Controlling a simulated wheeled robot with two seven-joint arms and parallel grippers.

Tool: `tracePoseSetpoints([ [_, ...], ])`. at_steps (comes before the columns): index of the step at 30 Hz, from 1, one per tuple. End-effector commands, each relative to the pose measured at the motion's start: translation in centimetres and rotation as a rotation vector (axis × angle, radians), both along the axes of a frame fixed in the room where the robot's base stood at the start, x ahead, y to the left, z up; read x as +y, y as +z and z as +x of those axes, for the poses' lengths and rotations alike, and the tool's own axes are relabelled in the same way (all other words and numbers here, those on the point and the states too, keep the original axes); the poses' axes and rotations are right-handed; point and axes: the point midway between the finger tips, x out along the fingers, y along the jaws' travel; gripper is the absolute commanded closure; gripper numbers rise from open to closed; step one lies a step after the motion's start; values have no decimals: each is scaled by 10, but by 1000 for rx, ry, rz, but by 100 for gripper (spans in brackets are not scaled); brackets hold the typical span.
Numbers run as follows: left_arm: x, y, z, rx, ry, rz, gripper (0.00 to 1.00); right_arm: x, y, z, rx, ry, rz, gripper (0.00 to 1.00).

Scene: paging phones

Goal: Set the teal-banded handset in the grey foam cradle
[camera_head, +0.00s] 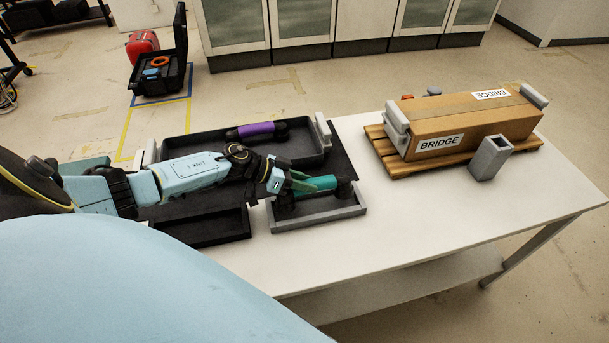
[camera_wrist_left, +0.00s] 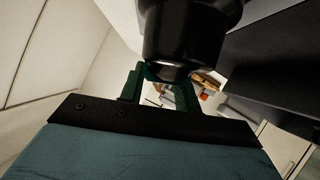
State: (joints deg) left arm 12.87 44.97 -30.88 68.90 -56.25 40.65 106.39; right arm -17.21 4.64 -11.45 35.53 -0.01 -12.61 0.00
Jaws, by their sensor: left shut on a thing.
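The teal-banded handset (camera_head: 318,184) has a teal grip and black ends. In the head view it lies across the grey foam cradle (camera_head: 325,220), with its black ends within the rim. I cannot tell whether it rests on the cradle floor. My left gripper (camera_head: 300,183) is shut on the teal grip from the left and hides part of it. In the left wrist view, the green fingers (camera_wrist_left: 158,78) show below a large black rounded handset end (camera_wrist_left: 190,35). My right gripper is not in view.
A purple-banded handset (camera_head: 257,130) lies in a black tray (camera_head: 290,162) behind my left arm. A black open box (camera_head: 222,238) is left of the cradle. A cardboard box marked BRIDGE (camera_head: 470,120) sits on a pallet beside a grey square tube (camera_head: 490,158).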

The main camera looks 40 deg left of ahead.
Motion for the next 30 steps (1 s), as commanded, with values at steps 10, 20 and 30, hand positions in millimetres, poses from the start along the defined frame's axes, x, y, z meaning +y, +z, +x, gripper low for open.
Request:
tracePoseSetpoints([
  [10, 0, -2, 0, -1, 1, -1, 100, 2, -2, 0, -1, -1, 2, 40],
  [20, -1, -9, 0, -1, -1, -1, 100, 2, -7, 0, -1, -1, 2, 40],
  [30, 0, -16, 0, -1, -1, -1, 100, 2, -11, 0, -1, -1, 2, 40],
])
